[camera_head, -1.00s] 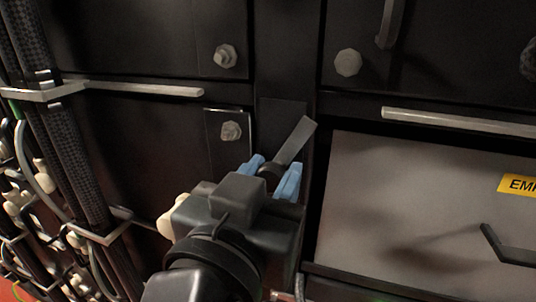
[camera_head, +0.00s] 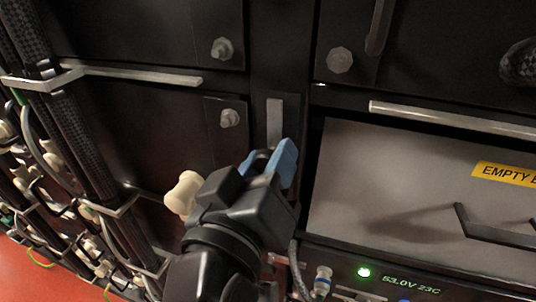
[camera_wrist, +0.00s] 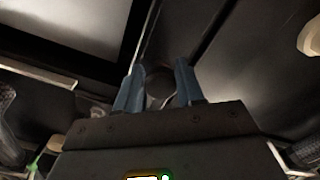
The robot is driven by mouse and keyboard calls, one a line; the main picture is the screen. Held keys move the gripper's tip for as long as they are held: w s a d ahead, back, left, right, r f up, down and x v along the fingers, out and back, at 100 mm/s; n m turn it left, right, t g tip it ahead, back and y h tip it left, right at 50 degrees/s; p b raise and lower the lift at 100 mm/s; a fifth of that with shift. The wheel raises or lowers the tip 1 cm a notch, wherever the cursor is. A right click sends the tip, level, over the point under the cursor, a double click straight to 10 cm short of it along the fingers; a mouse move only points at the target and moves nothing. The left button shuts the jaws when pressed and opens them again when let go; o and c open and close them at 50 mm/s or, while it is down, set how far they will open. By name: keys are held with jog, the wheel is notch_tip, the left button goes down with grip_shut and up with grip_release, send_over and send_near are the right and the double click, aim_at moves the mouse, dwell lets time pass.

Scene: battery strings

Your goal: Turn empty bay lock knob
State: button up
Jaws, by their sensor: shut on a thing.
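The lock knob has a flat grey lever (camera_head: 275,118) that stands nearly upright on the dark post left of the empty bay. Its round dark hub (camera_wrist: 158,84) shows between my blue fingers in the wrist view. My gripper (camera_head: 269,160) is shut on the knob, with a finger on each side of it. The gripper and wrist hide the lower part of the knob in the head view. The empty bay has a plain grey front panel (camera_head: 390,170) with a yellow label (camera_head: 508,173) reading "EMPTY", cut off at the picture edge.
A black handle (camera_head: 490,232) sticks out of the grey panel. Below it is a display strip with a green light (camera_head: 364,272). Black cable bundles (camera_head: 75,165) run down the left side. A cream knob (camera_head: 184,193) shows just left of my wrist.

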jog(key=shift+a+r, duration=0.15)
jog(key=shift+a, duration=0.05)
jog(key=o, duration=1)
jog(key=b+v, duration=0.1)
jog(key=v, duration=0.6)
jog(key=shift+s+b, duration=0.35)
jog(key=s+d+f+n+g+y, duration=0.1)
jog(key=s+d+f+n+y, duration=0.25)
jog(key=f, duration=0.65)
jog(key=d+f+n+g+y, duration=0.2)
jog(key=d+f+y, duration=0.2)
jog(key=d+f, duration=0.5)
jog(key=s+d+m, duration=0.4)
jog(key=s+d, duration=0.1)
jog(key=s, duration=0.5)
jog(key=s+d+m+h, duration=0.1)
jog(key=s+d+m, duration=0.3)
jog(key=s, duration=0.6)
jog(key=shift+d+r+t, duration=0.3)
jog(key=shift+d+t, duration=0.1)
jog(key=shift+d, duration=0.5)
